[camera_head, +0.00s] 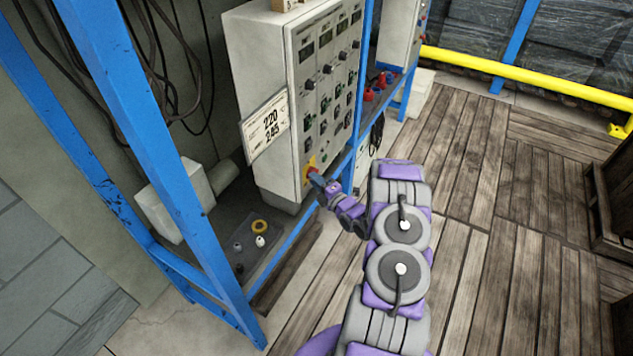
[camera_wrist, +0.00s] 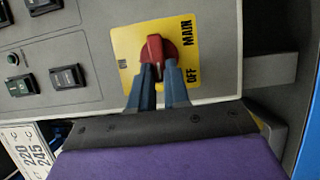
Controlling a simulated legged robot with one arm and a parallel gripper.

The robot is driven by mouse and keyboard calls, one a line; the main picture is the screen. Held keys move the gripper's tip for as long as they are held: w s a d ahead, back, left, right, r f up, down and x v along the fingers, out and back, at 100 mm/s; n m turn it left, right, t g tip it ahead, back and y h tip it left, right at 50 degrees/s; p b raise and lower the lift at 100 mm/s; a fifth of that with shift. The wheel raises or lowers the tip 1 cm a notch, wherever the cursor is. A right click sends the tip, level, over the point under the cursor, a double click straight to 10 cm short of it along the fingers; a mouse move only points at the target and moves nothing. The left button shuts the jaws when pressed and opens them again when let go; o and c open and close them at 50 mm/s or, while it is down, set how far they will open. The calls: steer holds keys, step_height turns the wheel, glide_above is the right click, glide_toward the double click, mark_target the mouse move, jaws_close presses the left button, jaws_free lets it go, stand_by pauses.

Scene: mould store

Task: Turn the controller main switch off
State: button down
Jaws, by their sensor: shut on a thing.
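The controller (camera_head: 275,75) is a grey-white cabinet on a blue frame, with displays, knobs and switches on its front. Its main switch is a red rotary knob on a yellow plate, low on the panel. In the wrist view the red knob (camera_wrist: 154,47) sits on the yellow plate (camera_wrist: 125,42), marked MAIN and OFF. My gripper (camera_wrist: 157,72) has its two blue-grey fingers shut on the lower part of the knob's handle. In the head view my gripper (camera_head: 316,180) reaches the panel's lower corner and partly hides the switch.
A card reading 220 and 245 (camera_head: 266,126) hangs on the cabinet's side. Blue frame posts (camera_head: 135,140) stand at left. A yellow ring (camera_head: 260,227) and small parts lie on the lower shelf. The wooden floor (camera_head: 490,210) at right is clear.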

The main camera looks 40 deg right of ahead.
steer(key=shift+a+f, duration=0.2)
steer(key=shift+f, duration=0.1)
steer(key=c, duration=1.3)
jaws_free()
steer(key=shift+c, duration=0.2)
steer(key=shift+o, duration=1.2)
steer(key=shift+r, duration=0.15)
steer(key=shift+d, duration=0.1)
steer(key=shift+s, duration=0.15)
steer(key=s+p, duration=0.2)
steer(key=s, duration=1.5)
steer(key=shift+p, duration=0.3)
